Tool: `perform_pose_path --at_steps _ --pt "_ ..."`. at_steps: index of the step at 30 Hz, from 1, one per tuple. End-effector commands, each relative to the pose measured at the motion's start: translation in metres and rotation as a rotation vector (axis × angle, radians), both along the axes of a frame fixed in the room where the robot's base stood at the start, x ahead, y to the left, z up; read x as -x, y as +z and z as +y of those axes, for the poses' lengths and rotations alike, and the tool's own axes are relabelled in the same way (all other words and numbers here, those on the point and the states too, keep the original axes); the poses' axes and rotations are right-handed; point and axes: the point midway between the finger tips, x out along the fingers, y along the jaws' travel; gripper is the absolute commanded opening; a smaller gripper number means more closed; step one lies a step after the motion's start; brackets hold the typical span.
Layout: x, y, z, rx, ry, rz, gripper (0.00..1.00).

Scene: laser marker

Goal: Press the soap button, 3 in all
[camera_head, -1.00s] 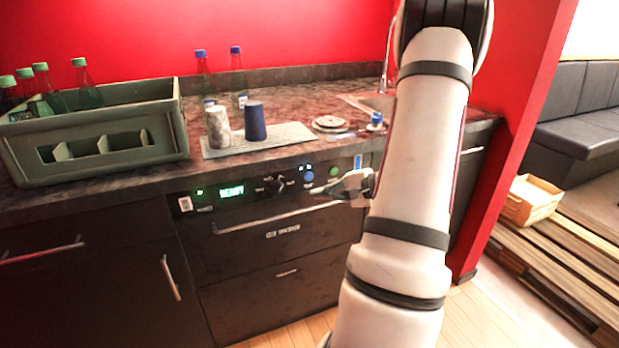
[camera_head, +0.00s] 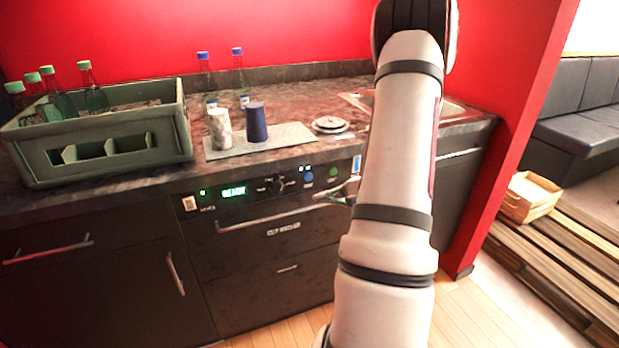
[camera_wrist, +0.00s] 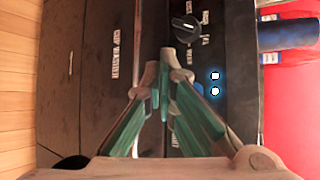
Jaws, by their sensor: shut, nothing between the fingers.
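The button panel (camera_head: 255,193) is on the front of the cup washer under the counter. It has a round blue button (camera_head: 309,177) and a green button (camera_head: 333,171) at its right end. Two small lights (camera_wrist: 215,83) glow above the blue button. I cannot read which button is labelled soap. My gripper (camera_wrist: 163,68) is shut and empty, with its fingertips together in front of the panel in the wrist view. The fingers cover the button area there. In the head view, my gripper (camera_head: 342,192) shows just below and right of the green button, partly behind my arm. Contact cannot be told.
A black knob (camera_wrist: 187,28) and a green display (camera_head: 233,191) are on the panel. A long handle (camera_head: 265,217) runs below it. Two cups stand on a grey mat (camera_head: 285,137); a green crate (camera_head: 110,160) with bottles stands at the left.

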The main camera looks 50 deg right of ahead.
Motion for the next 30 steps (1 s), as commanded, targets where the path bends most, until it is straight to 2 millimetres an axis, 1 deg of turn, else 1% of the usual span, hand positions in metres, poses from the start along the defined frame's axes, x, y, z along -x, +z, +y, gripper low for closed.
perform_pose_path --at_steps 9,15,21,30 --pt "-0.037 0.001 -0.022 0.001 0.001 -0.001 0.0" --pt "-0.054 -0.001 -0.032 0.001 0.0 -0.001 0.0" --pt "-0.061 0.0 -0.037 0.0 -0.001 0.0 0.0" --pt "-0.061 0.0 -0.038 0.0 -0.001 0.0 0.0"
